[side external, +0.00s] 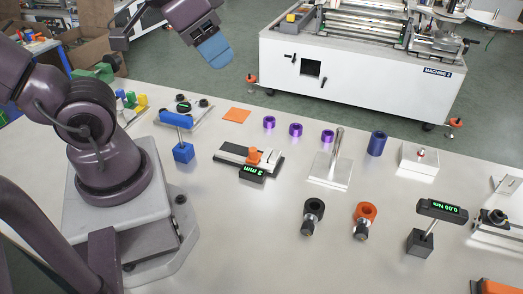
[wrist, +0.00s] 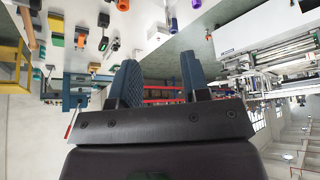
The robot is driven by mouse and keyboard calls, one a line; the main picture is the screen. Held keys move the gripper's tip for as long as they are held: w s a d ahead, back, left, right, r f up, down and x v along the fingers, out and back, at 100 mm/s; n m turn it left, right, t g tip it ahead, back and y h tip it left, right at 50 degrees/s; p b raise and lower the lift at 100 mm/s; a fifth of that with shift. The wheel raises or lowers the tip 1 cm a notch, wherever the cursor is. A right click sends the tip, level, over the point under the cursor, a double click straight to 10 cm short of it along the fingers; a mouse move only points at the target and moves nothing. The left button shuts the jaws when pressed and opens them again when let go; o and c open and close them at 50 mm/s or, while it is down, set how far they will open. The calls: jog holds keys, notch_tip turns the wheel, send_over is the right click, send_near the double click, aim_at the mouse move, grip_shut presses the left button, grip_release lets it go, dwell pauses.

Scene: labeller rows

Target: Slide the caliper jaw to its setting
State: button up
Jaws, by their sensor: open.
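I cannot make out the caliper clearly in the wrist view.
Purple rings (side external: 296,129) and a post on a metal plate (side external: 328,172) stand right of the caliper. A blue block with a stand (side external: 183,152) is on its left. Black and orange knobs (side external: 364,211) lie in front right. The table directly in front of the caliper is clear.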

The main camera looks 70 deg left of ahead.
jog(key=shift+o, duration=0.5)
jog(key=shift+f, duration=0.1)
jog(key=n+g, duration=0.6)
jog(key=n, duration=1.2)
send_near(252, 149)
notch_tip(252, 149, down, 10)
jog(key=shift+f, duration=0.1)
jog(key=shift+s, duration=0.1)
grip_shut()
